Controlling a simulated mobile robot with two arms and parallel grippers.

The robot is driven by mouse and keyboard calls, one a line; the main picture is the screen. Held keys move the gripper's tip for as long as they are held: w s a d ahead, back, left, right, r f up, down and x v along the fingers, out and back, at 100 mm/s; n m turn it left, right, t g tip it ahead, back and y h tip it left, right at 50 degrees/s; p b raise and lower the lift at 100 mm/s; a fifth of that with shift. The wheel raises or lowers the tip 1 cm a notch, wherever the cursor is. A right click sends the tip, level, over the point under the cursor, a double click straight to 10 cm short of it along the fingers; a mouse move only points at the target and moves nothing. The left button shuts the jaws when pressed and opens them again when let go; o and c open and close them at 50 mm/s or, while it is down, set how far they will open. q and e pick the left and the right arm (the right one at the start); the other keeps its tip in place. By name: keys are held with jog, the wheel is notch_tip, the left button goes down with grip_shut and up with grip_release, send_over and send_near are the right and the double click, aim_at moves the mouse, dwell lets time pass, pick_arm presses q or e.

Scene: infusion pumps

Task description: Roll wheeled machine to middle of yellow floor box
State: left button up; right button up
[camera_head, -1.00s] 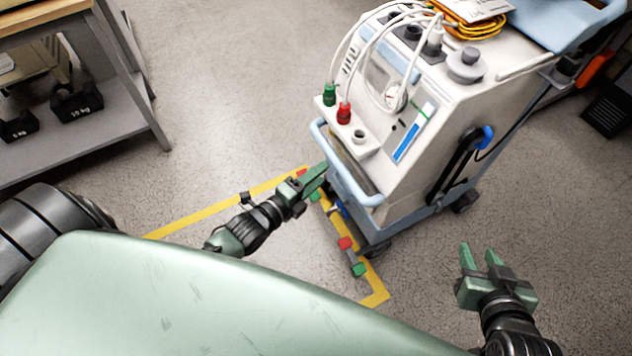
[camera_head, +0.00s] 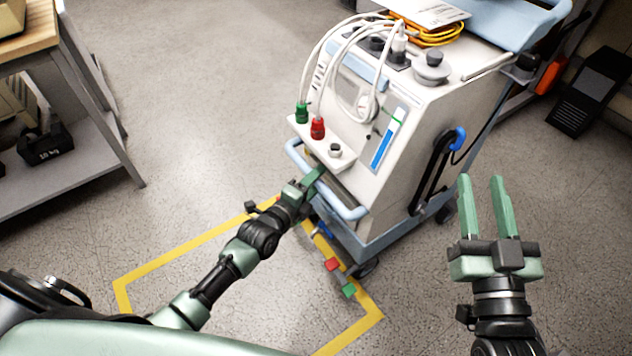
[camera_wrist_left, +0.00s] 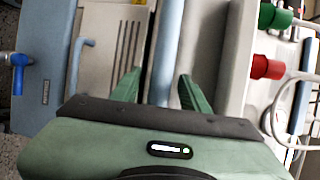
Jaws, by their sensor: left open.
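The wheeled machine (camera_head: 405,140) is a white and light-blue cart in the middle of the head view. It stands at the far right corner of the yellow floor box (camera_head: 190,252), mostly outside it. A light-blue handle bar (camera_head: 345,208) runs along its near side. My left gripper (camera_head: 312,181) is at this bar; in the left wrist view its open fingers (camera_wrist_left: 157,88) stand on either side of the blue bar (camera_wrist_left: 165,60). Contact cannot be told. My right gripper (camera_head: 485,205) is open and empty, to the right of the machine.
A black vented unit (camera_head: 590,90) is at the back right. Cables and hoses lie over the machine's top (camera_head: 430,35).

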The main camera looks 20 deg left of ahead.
pick_arm(q)
jog(key=shift+w, duration=0.15)
grip_shut()
dwell(1.4)
